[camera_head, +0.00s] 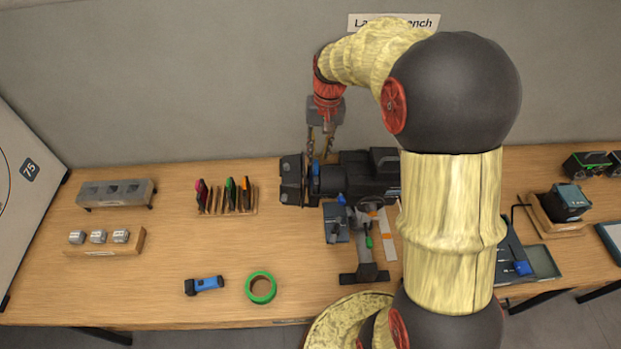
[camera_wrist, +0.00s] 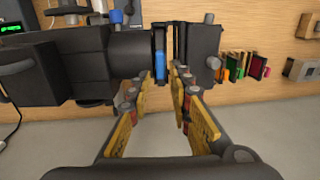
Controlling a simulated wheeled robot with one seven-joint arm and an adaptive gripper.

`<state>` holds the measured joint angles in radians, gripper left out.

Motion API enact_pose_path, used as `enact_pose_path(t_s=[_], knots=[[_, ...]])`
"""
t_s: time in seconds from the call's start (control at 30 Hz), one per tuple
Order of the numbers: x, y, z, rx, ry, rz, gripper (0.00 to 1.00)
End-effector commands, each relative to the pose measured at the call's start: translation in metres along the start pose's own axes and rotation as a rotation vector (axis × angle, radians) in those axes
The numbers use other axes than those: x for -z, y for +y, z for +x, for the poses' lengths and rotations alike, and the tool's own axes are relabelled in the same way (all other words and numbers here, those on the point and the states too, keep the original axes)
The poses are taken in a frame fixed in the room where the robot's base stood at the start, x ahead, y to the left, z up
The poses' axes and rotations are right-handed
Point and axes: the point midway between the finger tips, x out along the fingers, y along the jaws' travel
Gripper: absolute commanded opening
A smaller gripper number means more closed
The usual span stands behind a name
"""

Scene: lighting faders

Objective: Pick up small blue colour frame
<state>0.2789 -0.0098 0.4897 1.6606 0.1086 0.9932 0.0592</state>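The small blue colour frame (camera_head: 316,170) stands upright at the front of the black lamp (camera_head: 368,170), between its round barrel and its flat front part. In the wrist view the blue frame (camera_wrist: 160,66) shows as a narrow blue edge in that gap. My gripper (camera_head: 321,150) is at the lamp's front, pointing down, by the blue frame. In the wrist view my gripper (camera_wrist: 157,85) is open, with one finger on each side of the blue edge in the picture. I cannot tell whether either finger touches it. Nothing is held.
A wooden rack (camera_head: 238,210) with several coloured frames stands left of the lamp. A blue torch (camera_head: 204,285) and green tape roll (camera_head: 261,288) lie near the front edge. A clamp stand (camera_head: 364,255) is in front of the lamp. My arm hides some bench right of it.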

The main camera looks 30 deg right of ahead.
Motion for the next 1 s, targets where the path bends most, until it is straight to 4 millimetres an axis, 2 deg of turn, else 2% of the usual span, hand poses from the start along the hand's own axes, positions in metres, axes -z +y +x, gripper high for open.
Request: enact_pose_path(t_s=[0.23, 0.4, 0.63, 1.0], knots=[[-0.003, -0.002, 0.033, -0.001, -0.004, -0.001, 0.20], [-0.002, -0.001, 0.048, -0.001, 0.000, -0.001, 0.20], [-0.002, -0.001, 0.049, 0.000, 0.000, -0.001, 0.20], [-0.002, -0.001, 0.049, 0.000, 0.000, -0.001, 0.00]])
